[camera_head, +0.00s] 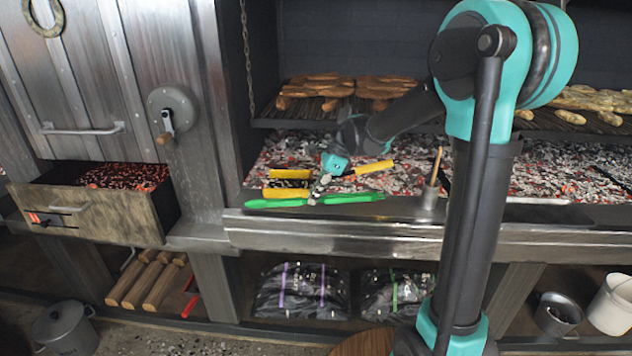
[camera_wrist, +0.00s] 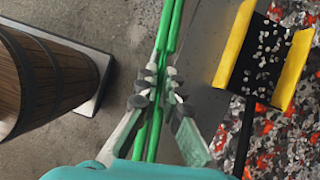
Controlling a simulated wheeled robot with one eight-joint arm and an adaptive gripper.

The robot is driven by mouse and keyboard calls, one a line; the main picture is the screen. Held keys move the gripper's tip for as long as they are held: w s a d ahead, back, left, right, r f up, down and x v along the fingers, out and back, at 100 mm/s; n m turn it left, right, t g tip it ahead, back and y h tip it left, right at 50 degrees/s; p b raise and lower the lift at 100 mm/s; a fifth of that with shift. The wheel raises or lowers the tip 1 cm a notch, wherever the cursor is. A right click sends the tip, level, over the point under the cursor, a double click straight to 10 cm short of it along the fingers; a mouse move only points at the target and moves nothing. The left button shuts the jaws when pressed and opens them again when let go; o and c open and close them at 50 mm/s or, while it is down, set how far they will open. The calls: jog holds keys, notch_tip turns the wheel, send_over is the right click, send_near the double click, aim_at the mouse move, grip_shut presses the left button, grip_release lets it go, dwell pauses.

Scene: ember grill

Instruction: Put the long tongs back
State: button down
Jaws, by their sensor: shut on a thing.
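The long green tongs (camera_head: 350,198) lie lengthwise along the front ledge of the grill in the head view, level or nearly so. In the wrist view the green tongs (camera_wrist: 165,40) run up the picture between my fingers. My gripper (camera_head: 318,188) comes down on them near their middle. Its fingers (camera_wrist: 157,95) are shut around both green arms. Whether the tongs touch the ledge or hang slightly above it, I cannot tell. My fingers hide a short stretch of them.
A black tool with yellow sides (camera_wrist: 235,45) lies just behind the tongs, by the embers. A metal cup (camera_head: 430,196) with a wooden-handled tool stands to the right on the ledge (camera_head: 330,228). A wooden barrel (camera_wrist: 35,80) is at left in the wrist view. Bread lies on racks behind.

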jog(key=shift+w+f, duration=0.2)
jog(key=shift+w, duration=0.3)
jog(key=shift+f, duration=2.05)
jog(key=c, duration=0.6)
grip_release()
jog(key=shift+o, duration=0.3)
jog(key=o, duration=0.3)
jog(key=shift+o, duration=0.2)
jog(key=v, duration=0.9)
